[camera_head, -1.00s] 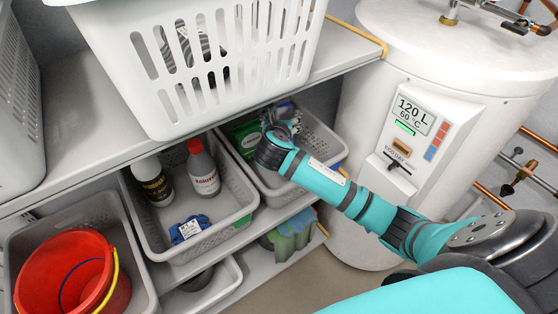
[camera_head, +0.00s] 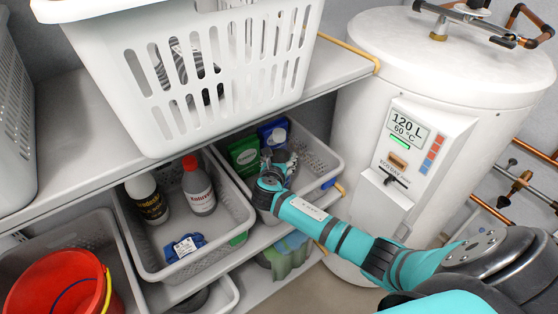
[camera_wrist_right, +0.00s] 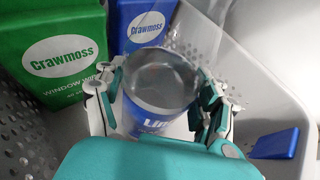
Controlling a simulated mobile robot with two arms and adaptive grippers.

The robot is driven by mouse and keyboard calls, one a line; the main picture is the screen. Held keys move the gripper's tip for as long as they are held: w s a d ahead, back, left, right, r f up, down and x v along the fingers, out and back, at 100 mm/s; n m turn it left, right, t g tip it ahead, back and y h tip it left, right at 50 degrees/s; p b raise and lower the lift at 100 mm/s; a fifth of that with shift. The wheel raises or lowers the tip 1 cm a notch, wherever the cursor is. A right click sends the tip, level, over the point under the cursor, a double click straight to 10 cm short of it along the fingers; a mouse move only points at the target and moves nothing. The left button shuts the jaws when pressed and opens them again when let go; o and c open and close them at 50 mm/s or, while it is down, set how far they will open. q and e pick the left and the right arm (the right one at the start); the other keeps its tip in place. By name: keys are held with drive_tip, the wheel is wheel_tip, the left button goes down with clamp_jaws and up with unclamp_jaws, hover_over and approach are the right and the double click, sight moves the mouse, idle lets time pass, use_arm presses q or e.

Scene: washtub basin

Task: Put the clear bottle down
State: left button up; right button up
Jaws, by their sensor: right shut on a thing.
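My right gripper (camera_head: 280,160) reaches into the right-hand grey bin (camera_head: 328,160) on the shelf under the worktop. In the right wrist view, the right gripper (camera_wrist_right: 160,92) is shut around the clear bottle (camera_wrist_right: 163,72), a round container with a greyish see-through top and a blue label starting "Lin". Its fingers lie on both sides of it. The bottle's base is hidden, so I cannot tell whether it touches the bin floor. In the head view the gripper mostly covers it. My left gripper is out of view.
A green box (camera_head: 243,155) and a blue box (camera_head: 273,134) stand behind the gripper in the same bin. A blue piece (camera_wrist_right: 275,144) is by the bin wall. The worktop (camera_head: 80,150) overhangs.

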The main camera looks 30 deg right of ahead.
drive_tip(key=shift+r, duration=0.15)
drive_tip(key=o, duration=1.8)
drive_tip(key=shift+s+a, duration=0.15)
drive_tip(key=v, duration=1.1)
drive_tip(key=shift+s+a+r+p, duration=0.15)
drive_tip(key=shift+s+a+p, duration=0.05)
drive_tip(key=shift+s+p, duration=0.1)
